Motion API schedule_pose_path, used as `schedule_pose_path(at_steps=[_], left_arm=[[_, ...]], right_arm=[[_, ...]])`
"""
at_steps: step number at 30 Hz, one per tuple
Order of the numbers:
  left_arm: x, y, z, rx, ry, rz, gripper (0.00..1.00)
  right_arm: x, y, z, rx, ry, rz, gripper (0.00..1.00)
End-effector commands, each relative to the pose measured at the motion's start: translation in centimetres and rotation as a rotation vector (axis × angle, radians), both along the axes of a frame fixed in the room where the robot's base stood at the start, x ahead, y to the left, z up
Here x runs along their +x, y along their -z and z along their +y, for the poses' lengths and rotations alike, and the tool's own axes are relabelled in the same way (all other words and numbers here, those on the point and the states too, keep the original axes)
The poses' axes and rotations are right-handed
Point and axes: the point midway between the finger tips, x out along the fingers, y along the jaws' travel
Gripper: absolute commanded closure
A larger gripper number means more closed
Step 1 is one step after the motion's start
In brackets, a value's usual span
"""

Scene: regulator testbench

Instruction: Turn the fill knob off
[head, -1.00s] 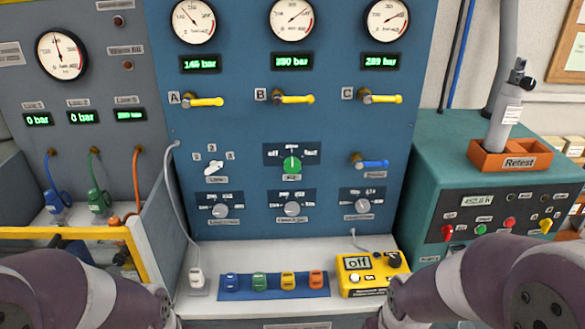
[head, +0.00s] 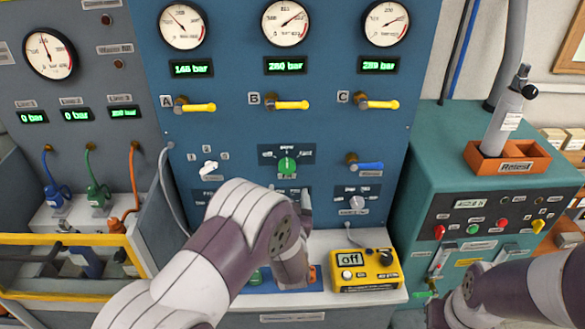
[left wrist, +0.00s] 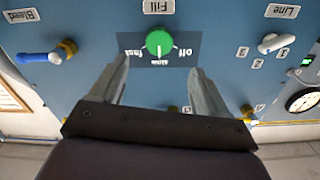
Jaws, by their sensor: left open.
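The green fill knob (head: 287,166) is on the blue panel, under the middle gauge column. In the left wrist view, which is upside down, the fill knob (left wrist: 159,43) has a white mark that appears to point at the "slow" label, between "fast" and "off". My left gripper (head: 304,200) is just below the knob, in front of the panel. In the left wrist view, its two fingers (left wrist: 160,70) are apart and empty, one toward each side of the knob, and do not appear to touch it. My right arm shows at lower right, but its gripper cannot be made out.
Around the knob are a white line selector (head: 209,167), a blue bleed handle (head: 368,165) and a grey knob (head: 357,202). Yellow handles (head: 290,105) sit above. A yellow meter reading "off" (head: 365,272) stands on the ledge. My left forearm hides part of the lower panel.

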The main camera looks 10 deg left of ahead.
Motion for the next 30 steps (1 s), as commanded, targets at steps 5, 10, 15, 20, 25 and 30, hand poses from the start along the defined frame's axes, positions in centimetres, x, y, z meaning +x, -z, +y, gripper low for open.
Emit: schedule_pose_path(at_steps=[5, 10, 15, 20, 25, 30], left_arm=[[4.6, -0.4, 1.5, 0.000, -0.002, 0.001, 0.24], [7.5, -0.2, 2.2, 0.000, 0.001, 0.001, 0.24], [8.8, -0.1, 2.5, 0.000, 0.002, 0.001, 0.24], [8.9, 0.0, 2.6, -0.001, 0.003, 0.002, 0.24], [8.9, 0.0, 2.5, -0.001, 0.003, 0.002, 0.47], [8.9, 0.0, 2.5, -0.001, 0.003, 0.002, 0.81]], right_arm=[[0.0, -1.7, 0.0, 0.000, 0.000, 0.000, 1.00], [0.0, -2.3, 0.0, 0.000, 0.000, 0.000, 1.00], [0.0, -2.5, 0.0, 0.000, 0.000, 0.000, 1.00], [0.0, -2.4, 0.0, 0.000, 0.000, 0.000, 1.00], [0.0, -2.4, 0.0, 0.000, 0.000, 0.000, 1.00], [0.0, -2.4, 0.0, 0.000, 0.000, 0.000, 1.00]])
